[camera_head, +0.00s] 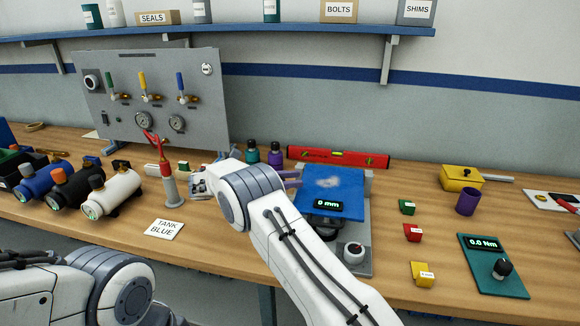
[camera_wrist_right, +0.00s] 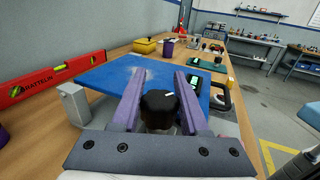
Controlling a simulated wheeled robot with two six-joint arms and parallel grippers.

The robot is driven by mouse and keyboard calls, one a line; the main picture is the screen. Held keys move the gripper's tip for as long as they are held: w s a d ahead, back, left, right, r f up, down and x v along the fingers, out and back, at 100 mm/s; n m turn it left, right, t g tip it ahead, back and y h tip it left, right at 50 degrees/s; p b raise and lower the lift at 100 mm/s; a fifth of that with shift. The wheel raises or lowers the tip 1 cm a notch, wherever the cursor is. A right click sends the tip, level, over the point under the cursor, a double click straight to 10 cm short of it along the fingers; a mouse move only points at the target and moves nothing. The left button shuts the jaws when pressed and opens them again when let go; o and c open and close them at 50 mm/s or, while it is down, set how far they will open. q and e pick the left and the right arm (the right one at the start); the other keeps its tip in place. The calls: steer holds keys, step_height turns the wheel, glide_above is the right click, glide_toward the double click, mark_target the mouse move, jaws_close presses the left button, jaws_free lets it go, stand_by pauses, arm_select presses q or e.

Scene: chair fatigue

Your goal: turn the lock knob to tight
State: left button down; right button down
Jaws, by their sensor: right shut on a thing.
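My right gripper (camera_head: 291,178) reaches to the left edge of a tilting blue plate (camera_head: 335,190) on a grey base. In the right wrist view, my purple fingers (camera_wrist_right: 159,76) are shut on a black knob (camera_wrist_right: 158,103) with a short white mark on its top, which I take as the lock knob. In the camera_head view this knob is hidden behind my wrist. No tight or loose lettering is readable. A small display on the device reads 0 mm. My left gripper is out of view; only my left arm shows.
A red level (camera_head: 338,157) lies behind the blue plate. Green, red (camera_head: 412,232) and yellow blocks and a teal torque tester (camera_head: 492,266) reading 0.0 Nm are to the right. A gauge panel (camera_head: 150,95), a red-topped stand (camera_head: 172,185) and tanks are left.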

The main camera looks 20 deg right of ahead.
steer(key=shift+w, duration=0.1)
stand_by(0.5)
steer(key=shift+c, duration=2.1)
jaws_free()
steer(key=shift+p, duration=0.3)
